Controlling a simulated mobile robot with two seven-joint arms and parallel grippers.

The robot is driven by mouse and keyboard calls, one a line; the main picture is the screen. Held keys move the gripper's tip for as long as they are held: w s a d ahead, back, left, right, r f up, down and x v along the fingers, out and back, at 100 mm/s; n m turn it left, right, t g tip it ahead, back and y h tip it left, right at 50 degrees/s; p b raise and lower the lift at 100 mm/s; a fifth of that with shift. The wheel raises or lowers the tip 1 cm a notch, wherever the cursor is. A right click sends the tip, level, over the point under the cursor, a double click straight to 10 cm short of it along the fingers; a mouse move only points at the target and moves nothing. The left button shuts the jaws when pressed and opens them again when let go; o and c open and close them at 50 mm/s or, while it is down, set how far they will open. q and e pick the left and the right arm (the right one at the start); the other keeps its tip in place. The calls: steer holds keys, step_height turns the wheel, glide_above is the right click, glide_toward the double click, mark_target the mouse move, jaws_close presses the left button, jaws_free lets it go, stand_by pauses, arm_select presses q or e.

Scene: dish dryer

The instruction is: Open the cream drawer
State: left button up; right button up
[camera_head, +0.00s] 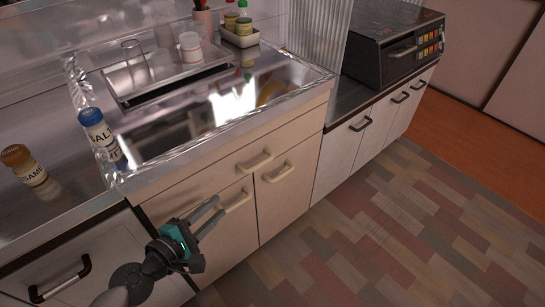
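The cream drawer (205,172) is the wide front just below the sink. It is closed, and its pale bar handle (255,161) is fully visible right of the middle. My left gripper (219,208) comes in from the lower left. Its two fingers are spread apart with nothing seen between them. It is below and left of the drawer handle, in front of the left cream door and close to that door's handle (238,201). I cannot tell whether it touches that handle. My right gripper is not in view.
A second cream door's handle (277,172) sits right below the drawer handle. A dark oven (395,45) stands right. The floor (380,225) is clear.

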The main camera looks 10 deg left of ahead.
mark_target(251, 171)
arm_select(q)
steer(key=shift+n+t+h, duration=0.3)
steer(key=shift+n, duration=0.1)
steer(key=w+d, duration=0.1)
steer(key=w, duration=0.2)
steer(key=w+d, duration=0.1)
steer(key=w, duration=0.2)
steer(key=w+d, duration=0.1)
steer(key=w, duration=0.1)
steer(key=shift+w+d+r+p, duration=0.25)
steer(key=shift+w+r+p, duration=0.05)
steer(key=shift+w+p, duration=0.1)
steer(key=b+x, duration=0.1)
steer(key=x, duration=0.5)
steer(key=shift+f, duration=0.15)
steer(key=shift+w+d, duration=0.15)
steer(key=shift+w, duration=0.2)
steer(key=shift+w+f, duration=0.1)
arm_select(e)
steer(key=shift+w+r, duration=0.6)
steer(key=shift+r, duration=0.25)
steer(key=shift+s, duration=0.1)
arm_select(q)
jaws_close()
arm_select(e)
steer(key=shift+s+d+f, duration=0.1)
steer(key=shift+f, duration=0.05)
